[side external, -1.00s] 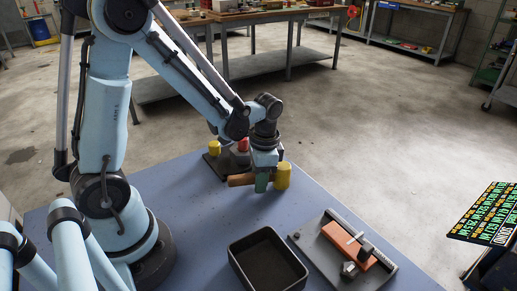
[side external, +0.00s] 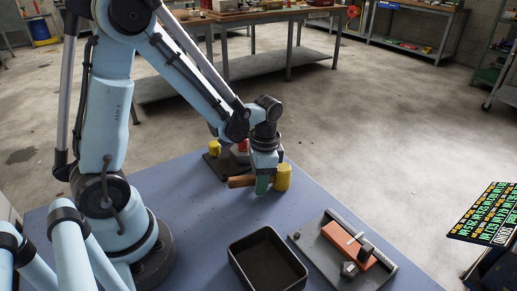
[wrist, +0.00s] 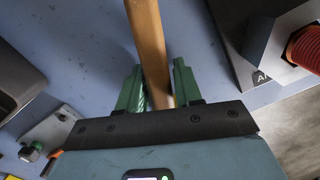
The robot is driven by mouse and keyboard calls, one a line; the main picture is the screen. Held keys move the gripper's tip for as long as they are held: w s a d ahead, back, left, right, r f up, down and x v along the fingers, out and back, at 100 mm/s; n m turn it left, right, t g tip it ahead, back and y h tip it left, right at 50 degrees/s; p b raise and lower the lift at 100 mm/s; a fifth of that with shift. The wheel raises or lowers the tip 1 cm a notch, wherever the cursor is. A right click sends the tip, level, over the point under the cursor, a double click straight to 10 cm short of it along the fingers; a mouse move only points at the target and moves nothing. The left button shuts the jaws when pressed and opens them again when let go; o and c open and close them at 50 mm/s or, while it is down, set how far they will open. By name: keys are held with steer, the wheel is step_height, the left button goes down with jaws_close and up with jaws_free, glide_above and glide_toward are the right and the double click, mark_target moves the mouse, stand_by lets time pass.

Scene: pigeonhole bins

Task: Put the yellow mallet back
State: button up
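The yellow mallet has a yellow cylindrical head (side external: 283,177) and a brown wooden handle (side external: 240,182). My gripper (side external: 262,184) is shut on the handle just beside the head, with the handle level and the head upright. In the wrist view, the handle (wrist: 149,45) runs between the green fingers of my gripper (wrist: 157,88); the head is out of that view. The mallet is low over the blue table (side external: 190,205); I cannot tell whether it touches it.
Behind my gripper is a dark stand (side external: 217,168) with a yellow piece (side external: 214,147) and a red piece, partly hidden. The wrist view shows a red ribbed part (wrist: 307,48) by a labelled block. A black bin (side external: 268,262) and a plate with an orange block (side external: 346,245) sit in front.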

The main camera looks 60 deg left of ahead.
steer(key=o, duration=0.6)
steer(key=shift+c, duration=0.2)
steer(key=shift+r, duration=0.1)
steer(key=shift+w+d+r, duration=0.1)
steer(key=shift+w+r, duration=0.05)
steer(key=shift+r, duration=1.55)
steer(key=shift+w+d+r, duration=0.1)
steer(key=shift+w+r, duration=0.05)
steer(key=shift+r, duration=1.55)
steer(key=s+d+r+n+t, duration=0.3)
steer(key=r+t, duration=0.3)
steer(key=t, duration=0.2)
steer(key=shift+s+r+n, duration=0.25)
steer(key=shift+r+n, duration=0.1)
steer(key=shift+n, duration=0.45)
